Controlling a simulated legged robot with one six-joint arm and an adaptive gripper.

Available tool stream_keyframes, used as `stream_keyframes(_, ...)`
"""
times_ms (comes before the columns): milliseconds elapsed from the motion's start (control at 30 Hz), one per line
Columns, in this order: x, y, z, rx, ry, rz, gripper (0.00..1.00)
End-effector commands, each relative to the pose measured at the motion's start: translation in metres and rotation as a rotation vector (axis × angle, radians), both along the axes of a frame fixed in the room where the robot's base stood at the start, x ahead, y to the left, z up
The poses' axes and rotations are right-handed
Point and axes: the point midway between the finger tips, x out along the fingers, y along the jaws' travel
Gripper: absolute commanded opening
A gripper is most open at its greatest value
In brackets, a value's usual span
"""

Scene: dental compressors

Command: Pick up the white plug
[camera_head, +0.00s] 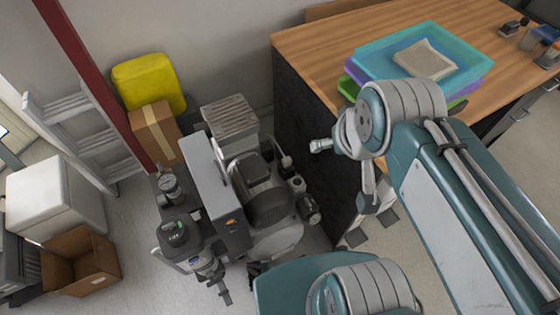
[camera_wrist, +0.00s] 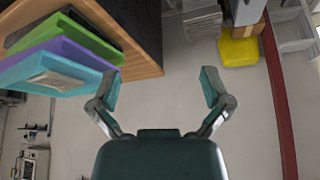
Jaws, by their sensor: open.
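I cannot make out the white plug in either view. My gripper (camera_head: 371,227) hangs below the wrist of my arm, beside the dark side of the wooden-topped cabinet in the head view. In the wrist view my gripper (camera_wrist: 161,88) has its two fingers spread wide, with nothing between them but pale floor and wall behind. The compressor (camera_head: 268,205) stands on the floor to the left of my gripper in the head view. My arm hides part of the cabinet.
The wooden cabinet top (camera_head: 318,55) carries stacked trays, a turquoise tray (camera_head: 465,72) uppermost with a folded cloth (camera_head: 424,60) in it. A ladder (camera_head: 85,140), a yellow container (camera_head: 148,82), a cardboard box (camera_head: 156,132) and a red post (camera_head: 100,85) stand left of the compressor.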

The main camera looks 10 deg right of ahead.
Motion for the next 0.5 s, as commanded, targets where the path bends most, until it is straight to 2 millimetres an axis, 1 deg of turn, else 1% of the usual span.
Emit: stream_keyframes(500,0.015,0.002,0.003,-0.007,0.016,0.007,0.99)
